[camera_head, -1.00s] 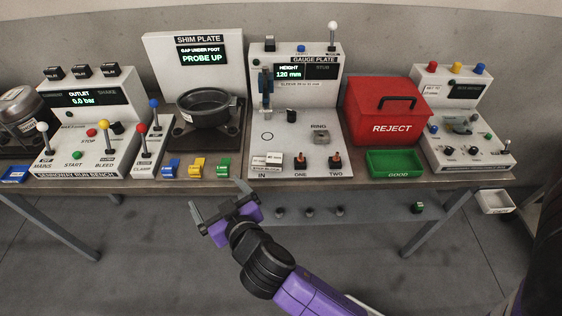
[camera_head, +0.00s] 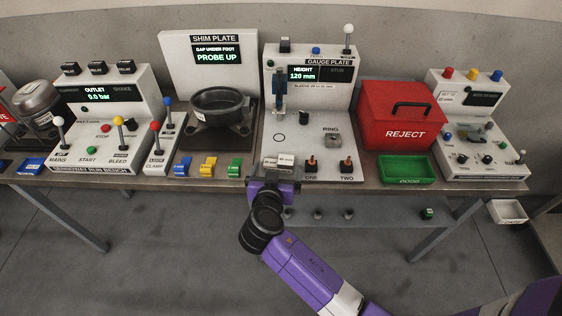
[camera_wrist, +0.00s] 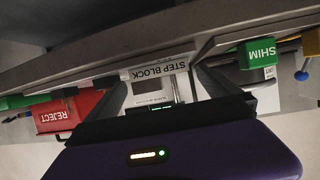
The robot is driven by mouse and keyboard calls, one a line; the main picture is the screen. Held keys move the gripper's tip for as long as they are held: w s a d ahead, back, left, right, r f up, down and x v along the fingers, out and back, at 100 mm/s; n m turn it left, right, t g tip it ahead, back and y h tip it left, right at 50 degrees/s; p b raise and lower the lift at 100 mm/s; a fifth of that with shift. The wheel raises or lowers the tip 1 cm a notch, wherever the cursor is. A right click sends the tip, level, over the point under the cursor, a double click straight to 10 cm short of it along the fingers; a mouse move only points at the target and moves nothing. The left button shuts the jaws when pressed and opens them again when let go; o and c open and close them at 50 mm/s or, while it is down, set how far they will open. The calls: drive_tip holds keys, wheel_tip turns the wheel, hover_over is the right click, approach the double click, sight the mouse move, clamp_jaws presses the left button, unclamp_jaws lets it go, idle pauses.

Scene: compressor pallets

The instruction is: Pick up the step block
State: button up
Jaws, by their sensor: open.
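The step block (camera_head: 271,162) is a small pale block at the front left of the gauge plate station (camera_head: 262,110), with a similar pale piece close beside it. In the wrist view, which is upside down, a white STEP BLOCK label (camera_wrist: 158,71) shows between my fingers. My gripper (camera_head: 274,175) is open at the station's front edge, just in front of the step block. In the wrist view my gripper (camera_wrist: 162,84) has its dark fingers apart, one on each side of the label. The block's lower part is hidden by my gripper in the head view.
A black ring fixture (camera_head: 222,106) and several coloured shims (camera_head: 208,165) lie left. The ONE and TWO posts (camera_head: 311,165), red reject box (camera_head: 400,115) and green tray (camera_head: 407,170) lie right. The floor before the bench is clear.

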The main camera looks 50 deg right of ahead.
drive_tip(key=shift+x, duration=1.2)
drive_tip(key=c, duration=2)
drive_tip(key=shift+w+r, duration=0.1)
drive_tip(key=shift+r, duration=0.05)
